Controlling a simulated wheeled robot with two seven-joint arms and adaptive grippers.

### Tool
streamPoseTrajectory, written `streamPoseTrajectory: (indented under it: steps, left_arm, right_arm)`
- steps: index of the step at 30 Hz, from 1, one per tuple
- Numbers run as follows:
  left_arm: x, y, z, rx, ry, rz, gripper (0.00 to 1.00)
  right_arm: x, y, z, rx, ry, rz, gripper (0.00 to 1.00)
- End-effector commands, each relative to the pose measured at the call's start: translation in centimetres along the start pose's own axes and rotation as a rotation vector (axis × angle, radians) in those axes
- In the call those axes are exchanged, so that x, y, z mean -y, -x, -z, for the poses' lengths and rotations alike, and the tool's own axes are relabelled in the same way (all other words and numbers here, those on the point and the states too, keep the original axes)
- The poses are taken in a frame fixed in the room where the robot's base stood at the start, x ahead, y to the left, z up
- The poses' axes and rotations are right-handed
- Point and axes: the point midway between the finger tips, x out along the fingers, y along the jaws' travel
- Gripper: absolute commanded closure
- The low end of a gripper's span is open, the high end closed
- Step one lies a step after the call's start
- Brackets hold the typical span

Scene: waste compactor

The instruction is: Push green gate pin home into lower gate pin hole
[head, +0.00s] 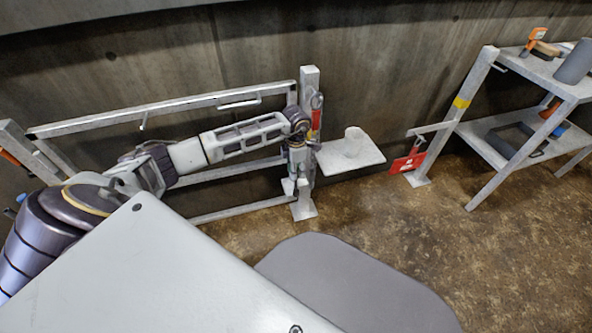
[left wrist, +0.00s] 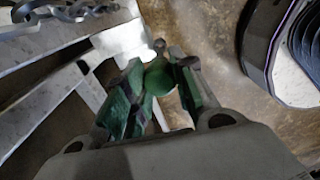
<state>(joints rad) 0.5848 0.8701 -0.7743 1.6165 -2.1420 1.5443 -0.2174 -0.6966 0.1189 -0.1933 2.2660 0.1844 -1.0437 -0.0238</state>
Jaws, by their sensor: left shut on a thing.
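My left gripper (head: 298,160) is at the post (head: 310,82) at the right end of the grey gate (head: 165,110). In the left wrist view its two fingers (left wrist: 158,88) are shut on the rounded green head of the gate pin (left wrist: 160,80). The pin's shaft cannot be made out clearly. The lower gate pin hole is hidden, so I cannot tell how deep the pin sits. In the head view the pin is hidden by the gripper. My right gripper is not in view.
A small grey shelf plate (head: 352,152) sticks out just right of the post. A red tag (head: 408,162) hangs from a bar by the tool rack (head: 492,120). A chain (left wrist: 70,10) shows at the wrist view's top left. Brown floor (head: 430,235) is open in front.

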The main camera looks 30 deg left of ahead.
Motion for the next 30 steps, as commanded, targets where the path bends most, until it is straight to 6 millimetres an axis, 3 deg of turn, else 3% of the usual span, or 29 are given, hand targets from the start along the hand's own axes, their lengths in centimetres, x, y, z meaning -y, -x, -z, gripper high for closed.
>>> streamPoseTrajectory:
  steps: [30]
  left_arm:
    - [0.0, -1.2, 0.0, 0.001, 0.0, 0.0, 0.97]
  right_arm:
    - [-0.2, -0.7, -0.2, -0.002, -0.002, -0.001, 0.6]
